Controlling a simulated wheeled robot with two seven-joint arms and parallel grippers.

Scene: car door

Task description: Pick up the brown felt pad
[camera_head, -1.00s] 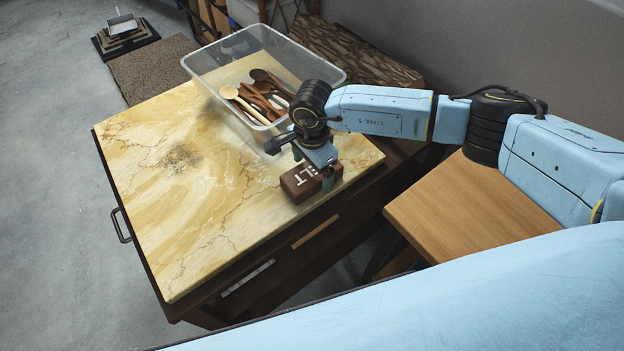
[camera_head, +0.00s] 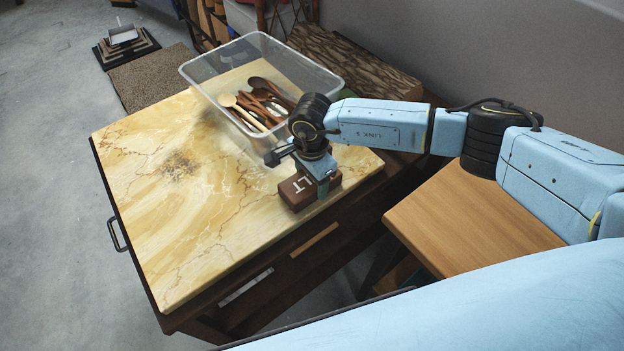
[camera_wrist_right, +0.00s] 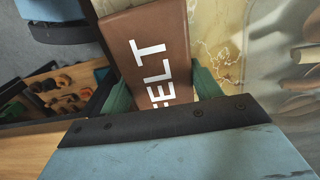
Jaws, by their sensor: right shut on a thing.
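The brown felt pad (camera_head: 296,193) is a block with white lettering, at the near right edge of the marble-topped cabinet (camera_head: 205,240). My right gripper (camera_head: 318,178) comes down over it from above and is shut on it. In the right wrist view, the pad (camera_wrist_right: 150,45) sits between the two green fingers, its FELT label facing the camera. The fingers of the right gripper (camera_wrist_right: 158,90) press against its two long sides. I cannot tell whether the pad's underside touches the marble. My left gripper is not in view.
A clear plastic bin (camera_head: 215,92) with several wooden spoons (camera_head: 258,103) stands behind the pad. A wooden surface (camera_head: 465,215) lies to the right, lower than the marble. The left part of the marble top is free.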

